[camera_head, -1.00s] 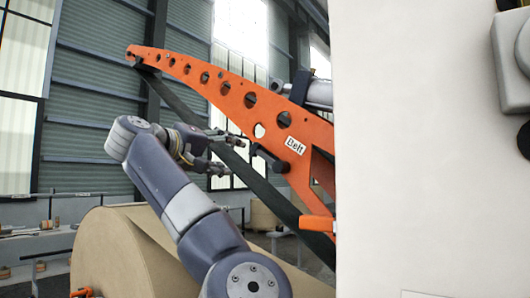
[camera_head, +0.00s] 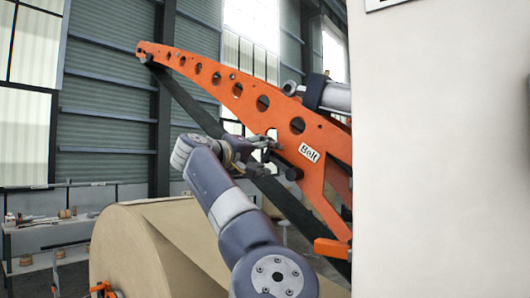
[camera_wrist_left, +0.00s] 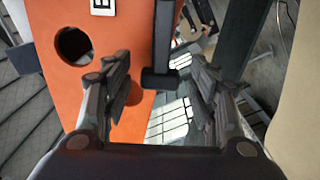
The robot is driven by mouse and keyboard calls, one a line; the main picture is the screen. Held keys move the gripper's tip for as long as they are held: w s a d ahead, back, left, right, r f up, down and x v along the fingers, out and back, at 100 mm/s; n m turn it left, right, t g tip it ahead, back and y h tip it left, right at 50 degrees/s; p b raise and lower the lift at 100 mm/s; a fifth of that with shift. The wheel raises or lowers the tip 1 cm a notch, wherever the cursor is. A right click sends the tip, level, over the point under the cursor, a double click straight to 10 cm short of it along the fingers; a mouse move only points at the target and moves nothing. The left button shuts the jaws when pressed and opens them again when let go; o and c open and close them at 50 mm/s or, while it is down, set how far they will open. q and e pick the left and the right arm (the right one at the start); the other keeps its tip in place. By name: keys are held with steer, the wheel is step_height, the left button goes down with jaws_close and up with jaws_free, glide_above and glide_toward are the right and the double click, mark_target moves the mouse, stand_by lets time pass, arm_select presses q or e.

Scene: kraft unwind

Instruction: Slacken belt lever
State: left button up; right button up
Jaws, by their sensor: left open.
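The orange belt arm (camera_head: 215,80) slants down to the right in the head view, with a white "Belt" label (camera_head: 309,152). A short black lever (camera_head: 286,168) sticks out beside the label. In the left wrist view the lever (camera_wrist_left: 162,45) is a dark bar with a wider block at its near end. My left gripper (camera_head: 272,153) is open at the lever. In the wrist view its fingers (camera_wrist_left: 161,75) lie on either side of the lever's end, with gaps visible on both sides. The dark belt (camera_head: 190,103) runs along the arm's underside. My right gripper is out of view.
A large kraft paper roll (camera_head: 145,250) stands below my left arm. A pale panel (camera_head: 440,170) fills the right of the head view. A grey cylinder (camera_head: 335,97) sits behind the belt arm. A bench (camera_head: 45,227) stands far left.

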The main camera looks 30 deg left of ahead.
arm_select(q)
jaws_close()
steer(key=shift+f, duration=0.15)
steer(key=shift+a+f+n, duration=0.15)
steer(key=shift+n, duration=0.15)
step_height(320, 180, down, 10)
steer(key=n+b, duration=0.5)
steer(key=n, duration=0.8)
steer(key=shift+d+r, duration=0.25)
steer(key=shift+d, duration=0.05)
